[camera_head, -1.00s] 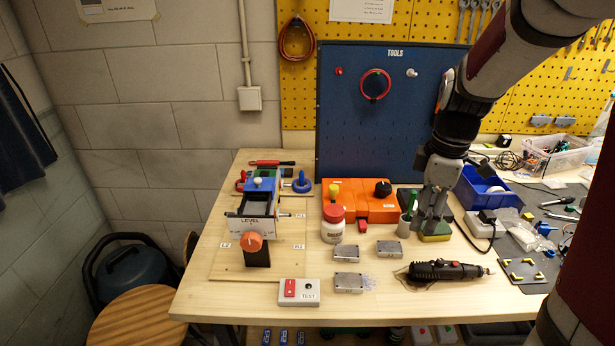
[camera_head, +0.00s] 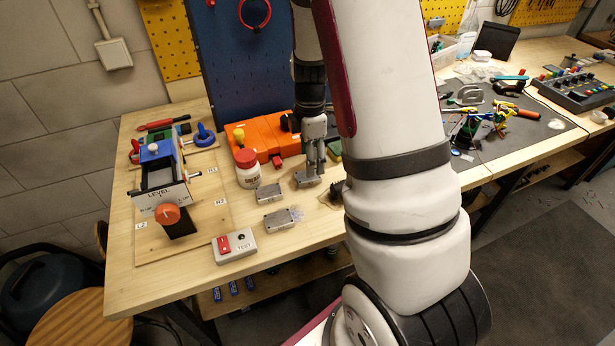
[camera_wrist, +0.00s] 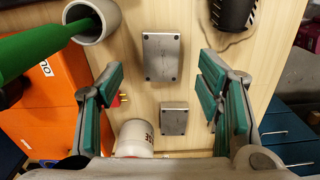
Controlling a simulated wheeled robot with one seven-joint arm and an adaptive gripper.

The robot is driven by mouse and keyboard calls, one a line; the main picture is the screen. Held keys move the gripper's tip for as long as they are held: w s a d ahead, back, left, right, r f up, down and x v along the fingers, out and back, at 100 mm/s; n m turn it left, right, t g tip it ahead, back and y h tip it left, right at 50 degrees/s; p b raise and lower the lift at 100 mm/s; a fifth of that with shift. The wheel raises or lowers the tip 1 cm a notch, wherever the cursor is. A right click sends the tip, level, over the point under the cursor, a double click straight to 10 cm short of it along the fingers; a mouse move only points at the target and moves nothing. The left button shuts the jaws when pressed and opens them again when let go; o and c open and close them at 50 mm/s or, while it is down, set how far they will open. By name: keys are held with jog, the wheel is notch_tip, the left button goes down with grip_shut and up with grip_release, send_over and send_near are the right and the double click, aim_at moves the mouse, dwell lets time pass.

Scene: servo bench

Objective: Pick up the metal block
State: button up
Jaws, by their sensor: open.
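Three small grey metal blocks lie on the wooden bench: a right one (camera_head: 308,179), a back left one (camera_head: 269,193) and a front one (camera_head: 281,219). My gripper (camera_head: 315,170) is open and points down at the right block, empty. In the wrist view my gripper's (camera_wrist: 162,90) green-padded fingers stand wide apart. One metal block (camera_wrist: 162,57) lies in the gap between them, towards the top of the picture. A second block (camera_wrist: 174,118) lies lower in the gap. The third is not seen there. The height above the blocks is hard to tell.
A white jar (camera_head: 248,175) with a red lid and an orange box (camera_head: 268,139) stand behind the blocks. A grey cup (camera_wrist: 98,22) holds a green-handled tool. A black tool (camera_wrist: 233,12) lies opposite. A switch box (camera_head: 234,246) lies at the front edge.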

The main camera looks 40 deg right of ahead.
aim_at(301, 179)
jog(key=shift+a+f+p, duration=0.15)
jog(key=shift+f+p, duration=0.05)
jog(key=shift+f, duration=1.1)
jog(key=shift+a+f+p, duration=0.15)
jog(key=shift+f, duration=1.15)
jog(key=c, duration=1.3)
